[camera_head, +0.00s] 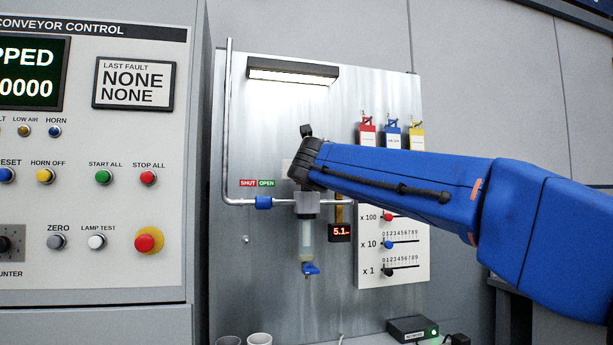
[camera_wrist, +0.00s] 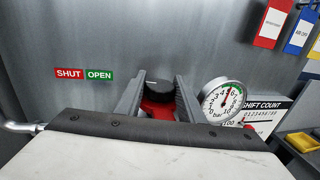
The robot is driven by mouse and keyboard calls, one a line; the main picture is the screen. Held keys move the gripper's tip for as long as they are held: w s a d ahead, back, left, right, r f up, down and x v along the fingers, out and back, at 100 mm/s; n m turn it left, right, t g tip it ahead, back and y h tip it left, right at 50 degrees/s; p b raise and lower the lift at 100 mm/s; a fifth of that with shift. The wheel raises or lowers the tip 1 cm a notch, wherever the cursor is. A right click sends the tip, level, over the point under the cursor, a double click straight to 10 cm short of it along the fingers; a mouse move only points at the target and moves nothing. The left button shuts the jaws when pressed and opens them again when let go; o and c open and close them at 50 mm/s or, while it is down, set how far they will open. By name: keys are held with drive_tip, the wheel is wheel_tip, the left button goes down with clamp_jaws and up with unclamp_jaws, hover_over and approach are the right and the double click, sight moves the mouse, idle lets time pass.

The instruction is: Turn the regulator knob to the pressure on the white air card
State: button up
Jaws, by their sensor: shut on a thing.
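In the wrist view, my gripper (camera_wrist: 160,84) is shut on a black round knob (camera_wrist: 159,91), one finger on each side. A red part shows just below the knob between the fingers. A round pressure gauge (camera_wrist: 222,103) in bar is right of the fingers, its needle pointing up near 5. In the head view, my wrist hides the knob and gauge. The clear regulator bowl (camera_head: 306,238) hangs below, and a small red-lit display (camera_head: 340,232) reads about 5.1. I cannot make out a readable white air card in either view.
Red, blue and yellow tags (camera_head: 392,134) hang at the upper right. A white shift-count panel (camera_head: 405,262) with sliders is right of the regulator. SHUT/OPEN labels (camera_head: 257,183) and a pipe (camera_head: 228,120) are left. A control cabinet (camera_head: 95,265) stands far left.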

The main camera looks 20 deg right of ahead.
drive_tip(key=shift+n+y, duration=1.1)
drive_tip(key=shift+y, duration=0.6)
drive_tip(key=o, duration=1.1)
drive_tip(key=shift+c, duration=0.2)
drive_tip(key=s, duration=1.7)
drive_tip(key=shift+s, duration=0.15)
